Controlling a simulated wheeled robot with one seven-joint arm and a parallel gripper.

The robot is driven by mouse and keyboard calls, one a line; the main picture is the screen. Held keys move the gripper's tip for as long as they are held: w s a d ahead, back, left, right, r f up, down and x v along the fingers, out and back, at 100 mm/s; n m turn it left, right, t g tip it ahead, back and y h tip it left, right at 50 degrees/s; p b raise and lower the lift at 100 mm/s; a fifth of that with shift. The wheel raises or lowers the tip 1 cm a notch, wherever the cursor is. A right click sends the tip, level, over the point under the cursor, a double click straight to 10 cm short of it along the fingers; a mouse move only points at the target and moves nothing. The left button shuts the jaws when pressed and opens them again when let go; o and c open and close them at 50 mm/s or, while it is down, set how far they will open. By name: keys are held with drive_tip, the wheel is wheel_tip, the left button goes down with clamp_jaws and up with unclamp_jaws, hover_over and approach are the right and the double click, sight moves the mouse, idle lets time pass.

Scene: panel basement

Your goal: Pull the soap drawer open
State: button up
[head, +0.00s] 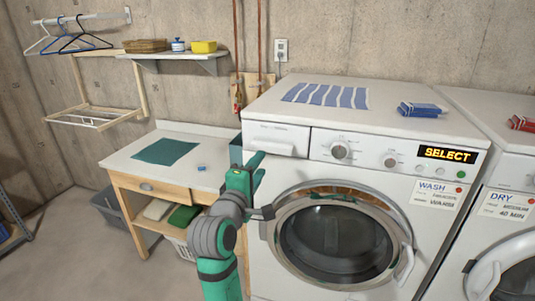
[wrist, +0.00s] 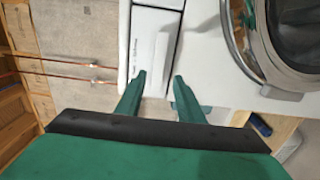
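The soap drawer (head: 276,138) is a white panel at the top left of the washer's front (head: 324,158). It looks shut, flush with the front. In the wrist view the drawer (wrist: 146,45) lies straight ahead, with printed text and a raised pale handle strip on it. My green gripper (head: 249,158) is at the drawer's lower left in the head view. In the wrist view my gripper (wrist: 159,76) has its two fingers apart, with the tips near either side of the handle's lower end. Nothing is held; contact cannot be told.
The round washer door (head: 338,240) is below right of the drawer, close to my arm. A side table (head: 165,160) with a green cloth stands left. The dryer (head: 505,210) stands right.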

sight(270, 150)
drive_tip(key=x, duration=0.8)
drive_tip(key=shift+s+d+f, duration=0.1)
drive_tip(key=shift+d, duration=0.35)
drive_tip(key=shift+w+a, duration=0.1)
drive_tip(key=shift+w, duration=0.15)
drive_tip(key=shift+a, duration=0.2)
